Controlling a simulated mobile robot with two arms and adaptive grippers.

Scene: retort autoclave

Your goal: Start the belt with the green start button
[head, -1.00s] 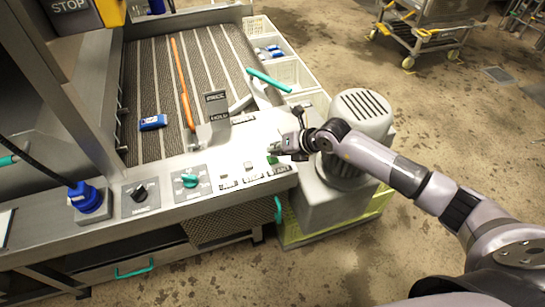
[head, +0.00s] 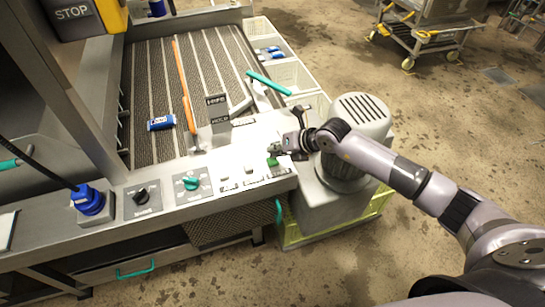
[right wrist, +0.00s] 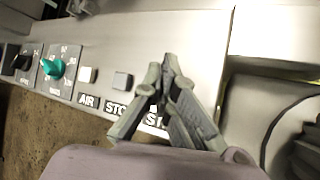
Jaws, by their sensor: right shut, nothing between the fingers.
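The green start button (head: 272,161) sits at the right end of the front control panel (head: 160,212). My right gripper (head: 276,149) is shut and empty, with its fingertips just above and behind the button in the head view. I cannot tell whether they touch it. In the right wrist view the shut fingers (right wrist: 168,62) stand over the panel and hide the button and part of its START label (right wrist: 153,121). The belt (head: 155,75) lies behind the panel. My left gripper is out of view.
A grey stop button (right wrist: 122,81), a white air button (right wrist: 87,75) and a green knob (head: 191,182) are left of the start button. A small sign (head: 218,112) stands behind the panel. A grey motor housing (head: 350,125) stands close on the right.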

